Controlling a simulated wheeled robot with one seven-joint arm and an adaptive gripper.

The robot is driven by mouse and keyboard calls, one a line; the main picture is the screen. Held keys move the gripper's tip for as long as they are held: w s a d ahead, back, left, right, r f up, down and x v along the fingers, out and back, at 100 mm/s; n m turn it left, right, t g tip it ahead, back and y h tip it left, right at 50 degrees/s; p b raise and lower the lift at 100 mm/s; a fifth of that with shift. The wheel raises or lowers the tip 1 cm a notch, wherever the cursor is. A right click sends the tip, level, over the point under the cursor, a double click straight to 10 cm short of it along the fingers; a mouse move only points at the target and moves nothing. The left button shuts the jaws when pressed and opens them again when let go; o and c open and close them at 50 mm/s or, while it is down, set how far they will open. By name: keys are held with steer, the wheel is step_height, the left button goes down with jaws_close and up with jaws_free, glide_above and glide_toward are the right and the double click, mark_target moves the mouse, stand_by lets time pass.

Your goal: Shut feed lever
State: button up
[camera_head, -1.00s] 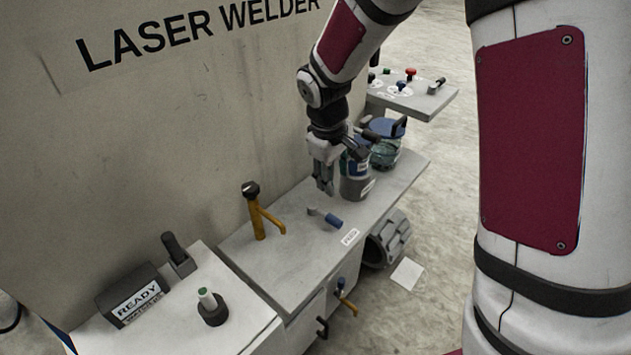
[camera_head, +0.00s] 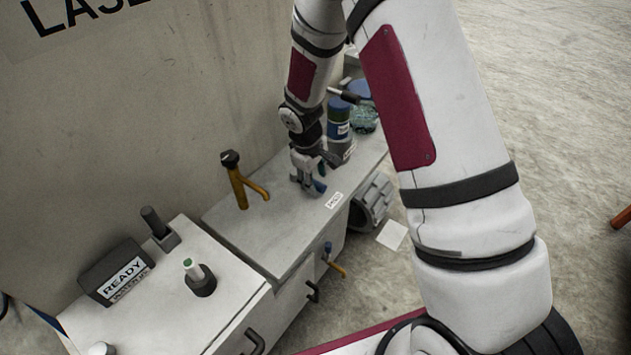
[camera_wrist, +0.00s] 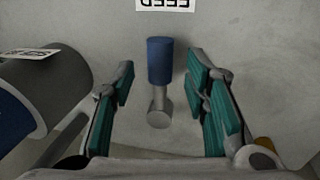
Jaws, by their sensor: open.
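The feed lever (camera_wrist: 159,62) has a blue cylindrical handle and a grey pivot end, and lies on the grey bench top (camera_wrist: 250,40). In the wrist view its handle points toward the FEED label (camera_wrist: 168,4), which reads upside down there. My gripper (camera_wrist: 162,80) is open, with one green-padded finger on each side of the lever and a visible gap to both. In the head view my gripper (camera_head: 310,188) is low over the bench and covers most of the lever; only a bit of its blue handle (camera_head: 320,186) shows.
A grey and blue canister (camera_head: 340,130) stands behind my gripper; it is close at left in the wrist view (camera_wrist: 40,100). A yellow tap-like lever (camera_head: 240,185) stands to the left.

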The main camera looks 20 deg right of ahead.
steer(key=shift+w+d+f, duration=0.15)
steer(key=shift+f, duration=0.85)
jaws_close()
